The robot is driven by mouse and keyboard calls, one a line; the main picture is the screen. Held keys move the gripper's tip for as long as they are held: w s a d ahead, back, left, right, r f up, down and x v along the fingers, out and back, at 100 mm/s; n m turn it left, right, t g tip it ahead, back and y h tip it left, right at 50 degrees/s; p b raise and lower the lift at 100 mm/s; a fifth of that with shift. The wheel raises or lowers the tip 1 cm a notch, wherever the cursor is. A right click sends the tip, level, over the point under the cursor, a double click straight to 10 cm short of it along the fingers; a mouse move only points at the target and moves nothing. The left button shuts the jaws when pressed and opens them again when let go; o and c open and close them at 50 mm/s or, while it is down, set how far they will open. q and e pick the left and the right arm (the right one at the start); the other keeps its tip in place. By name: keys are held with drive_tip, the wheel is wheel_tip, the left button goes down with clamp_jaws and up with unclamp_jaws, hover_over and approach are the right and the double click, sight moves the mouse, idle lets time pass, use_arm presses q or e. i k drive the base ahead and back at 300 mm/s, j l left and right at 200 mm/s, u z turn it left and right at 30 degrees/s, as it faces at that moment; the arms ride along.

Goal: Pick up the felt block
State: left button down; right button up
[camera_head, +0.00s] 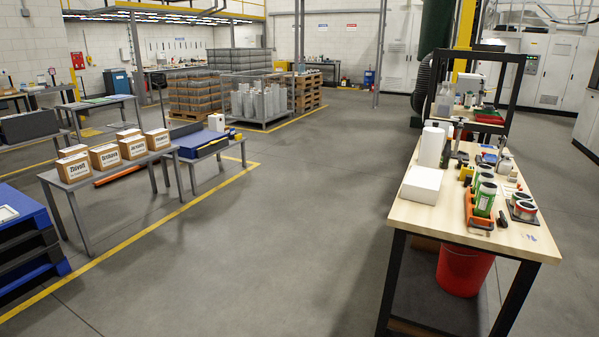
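I cannot tell for sure which object is the felt block. Several small items are crowded on the wooden workbench (430,213) at right, too small to make out clearly. A plain white block (422,184) lies near the bench's left edge; its material cannot be told. Neither of my grippers is in view.
On the bench, a white roll (432,147) stands behind the white block, and an orange tray (478,211) holds green cans (485,199). A red bucket (463,270) is under the bench. A table with cardboard boxes (105,156) stands at left. The grey floor between is clear.

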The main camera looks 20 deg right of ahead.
sight(512, 177)
drive_tip(key=i+l+z, duration=0.3)
drive_tip(key=z, duration=0.15)
drive_tip(key=i+z, duration=0.95)
drive_tip(key=i+j+z, duration=0.25)
drive_tip(key=i+z, duration=0.3)
drive_tip(key=i, duration=0.25)
